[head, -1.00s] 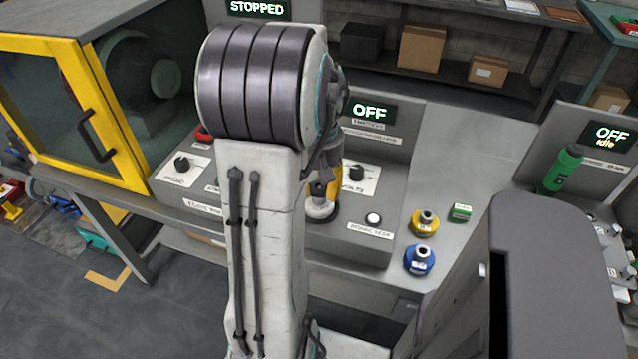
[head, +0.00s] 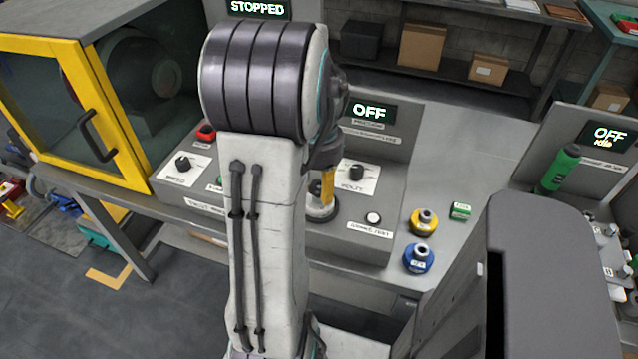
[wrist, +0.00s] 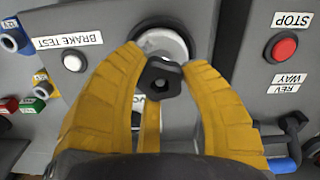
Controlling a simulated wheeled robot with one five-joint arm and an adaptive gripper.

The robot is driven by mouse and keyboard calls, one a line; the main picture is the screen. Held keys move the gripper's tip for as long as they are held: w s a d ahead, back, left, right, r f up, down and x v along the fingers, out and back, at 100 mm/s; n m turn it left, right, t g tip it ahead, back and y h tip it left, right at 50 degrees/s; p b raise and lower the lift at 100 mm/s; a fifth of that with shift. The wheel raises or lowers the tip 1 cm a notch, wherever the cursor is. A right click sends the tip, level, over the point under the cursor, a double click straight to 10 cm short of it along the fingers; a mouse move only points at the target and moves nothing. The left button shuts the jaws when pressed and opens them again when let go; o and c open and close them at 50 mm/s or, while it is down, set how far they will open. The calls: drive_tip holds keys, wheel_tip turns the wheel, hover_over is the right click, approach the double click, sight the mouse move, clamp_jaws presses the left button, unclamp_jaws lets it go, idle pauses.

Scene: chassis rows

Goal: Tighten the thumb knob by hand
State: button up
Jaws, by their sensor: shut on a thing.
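The thumb knob (wrist: 162,78) is a dark lobed piece between my yellow fingers in the wrist view. My gripper (wrist: 165,62) is shut on it. Just behind the knob is a pale round metal face in a dark ring (wrist: 162,42), set on the grey panel. In the head view my gripper (head: 327,185) points down at the dark round mount (head: 321,210) on the bench console. My arm hides part of the console there, and the knob itself cannot be made out.
A white brake test button (head: 373,218) and a dial (head: 356,172) sit close by. Yellow (head: 423,222) and blue (head: 418,258) fittings and a green block (head: 460,211) stand on the bench to the right. In the wrist view a red stop button (wrist: 284,48) is at the right.

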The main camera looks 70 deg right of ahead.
sight(320, 186)
drive_tip(key=shift+a+f, duration=0.1)
drive_tip(key=shift+f, duration=0.05)
drive_tip(key=o, duration=1.1)
wheel_tip(320, 186, up, 12)
idle(0.3)
drive_tip(key=shift+d, duration=0.25)
idle(0.4)
